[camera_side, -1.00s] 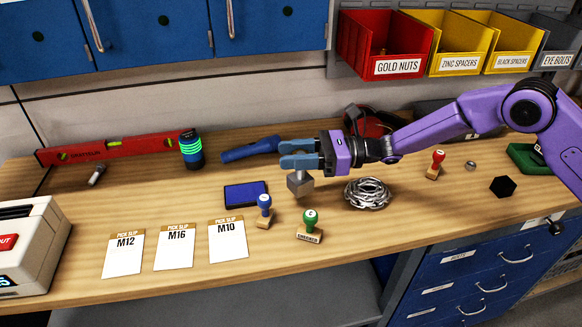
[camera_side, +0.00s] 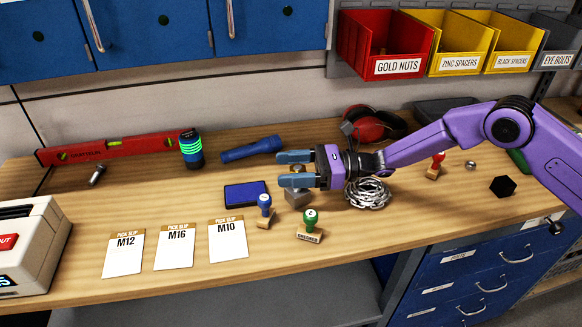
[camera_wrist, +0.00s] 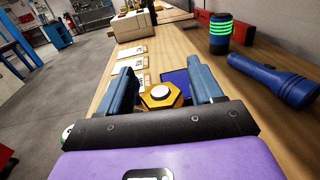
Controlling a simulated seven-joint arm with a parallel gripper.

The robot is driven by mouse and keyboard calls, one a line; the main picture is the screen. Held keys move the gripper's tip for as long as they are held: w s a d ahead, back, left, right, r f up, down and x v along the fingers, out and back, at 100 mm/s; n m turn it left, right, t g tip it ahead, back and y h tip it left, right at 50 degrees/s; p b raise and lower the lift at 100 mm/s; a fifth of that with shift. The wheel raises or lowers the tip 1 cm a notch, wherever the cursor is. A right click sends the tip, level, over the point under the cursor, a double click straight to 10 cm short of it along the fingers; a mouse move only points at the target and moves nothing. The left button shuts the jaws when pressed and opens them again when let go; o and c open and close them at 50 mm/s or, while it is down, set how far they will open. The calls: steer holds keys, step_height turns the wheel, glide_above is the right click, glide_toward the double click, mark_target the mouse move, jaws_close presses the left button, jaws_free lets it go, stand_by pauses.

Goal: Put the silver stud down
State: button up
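My gripper (camera_side: 296,169) is low over the bench, its fingers spread apart. A grey blocky metal piece (camera_side: 297,198) stands at the fingers, beside the stamps, partly hidden by the lower finger; it appears to rest on the bench. In the wrist view a gold hexagonal piece with a pale round top (camera_wrist: 160,95) sits between the open fingers (camera_wrist: 163,88), with slight gaps at the sides. I cannot tell whether this is the silver stud. A small silver cylinder (camera_side: 96,175) lies far left below the red level.
A blue ink pad (camera_side: 245,194), blue stamp (camera_side: 264,209) and green stamp (camera_side: 310,226) are close by. A coiled chain (camera_side: 368,193) lies right of the gripper, a blue flashlight (camera_side: 251,149) behind it. Pick slips (camera_side: 175,250) lie front left.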

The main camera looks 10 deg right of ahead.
steer(key=shift+r, duration=0.1)
steer(key=d, duration=0.4)
steer(key=s+d, duration=0.1)
steer(key=d, duration=0.7)
steer(key=shift+s, duration=0.25)
steer(key=s+d+r+n+g+h, duration=0.25)
steer(key=s+n+g+h, duration=0.4)
steer(key=s, duration=0.65)
steer(key=s+d+r+n+g+h, duration=0.1)
steer(key=s+r+n+g+h, duration=0.2)
steer(key=s+n, duration=0.85)
steer(key=s+d+n+t+h, duration=0.3)
steer(key=s+d+n, duration=0.3)
steer(key=d, duration=0.4)
steer(key=s+d+n+t+h, duration=0.4)
steer(key=d+n, duration=0.4)
steer(key=d, duration=0.3)
steer(key=shift+s+d+h, duration=0.15)
steer(key=shift+s+h, duration=0.3)
steer(key=shift+s, duration=0.6)
